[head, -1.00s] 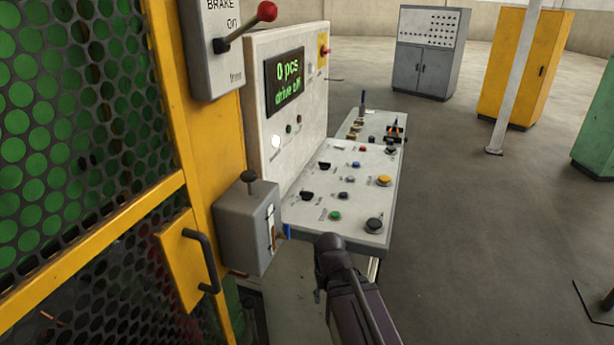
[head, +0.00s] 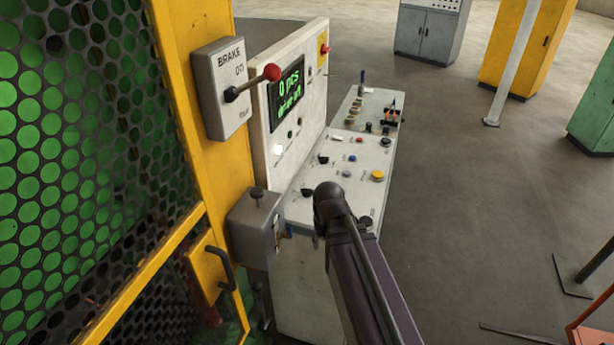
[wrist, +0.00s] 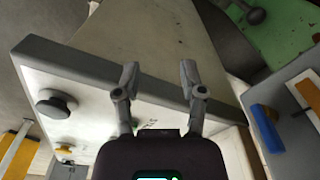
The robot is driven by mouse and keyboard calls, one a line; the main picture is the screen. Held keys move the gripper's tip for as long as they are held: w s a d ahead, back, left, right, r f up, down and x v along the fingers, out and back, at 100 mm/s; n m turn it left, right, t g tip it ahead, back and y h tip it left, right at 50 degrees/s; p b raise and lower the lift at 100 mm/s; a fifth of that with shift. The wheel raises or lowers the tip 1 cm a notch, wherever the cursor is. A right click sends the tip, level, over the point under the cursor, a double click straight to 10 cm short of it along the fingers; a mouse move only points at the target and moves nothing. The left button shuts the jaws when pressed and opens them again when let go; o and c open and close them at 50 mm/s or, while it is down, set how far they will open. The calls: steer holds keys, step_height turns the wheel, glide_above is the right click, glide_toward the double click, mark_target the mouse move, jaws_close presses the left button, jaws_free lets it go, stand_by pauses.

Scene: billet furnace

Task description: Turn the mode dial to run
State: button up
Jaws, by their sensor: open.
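The control console (head: 345,205) has a sloped pale top with several knobs and buttons. Two black dials stand on its left side, a far dial (head: 323,159) and a near dial (head: 308,192). Their labels are too small to read, so I cannot tell which is the mode dial or where it points. My gripper (wrist: 159,72) is open and empty, its two fingers spread above the console's near edge. In the head view my arm reaches over the near part of the console and hides the fingers. The wrist view shows a black knob (wrist: 57,104) left of the fingers.
A grey lever box (head: 255,228) and a yellow mesh guard (head: 190,140) stand close on the left. The brake box (head: 220,90) has a red-knobbed lever (head: 272,72). The display panel (head: 292,90) rises behind the console. Open floor (head: 460,180) lies right.

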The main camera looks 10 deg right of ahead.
step_height(320, 180, up, 9)
steer(key=w+n+p, duration=0.1)
steer(key=w+p, duration=0.2)
steer(key=p, duration=0.4)
step_height(320, 180, up, 5)
steer(key=n+p, duration=0.6)
steer(key=n, duration=0.5)
glide_above(307, 189)
steer(key=shift+r+g, duration=0.1)
steer(key=shift+g, duration=0.2)
step_height(307, 189, down, 14)
steer(key=b, duration=1.4)
steer(key=shift+r, duration=0.1)
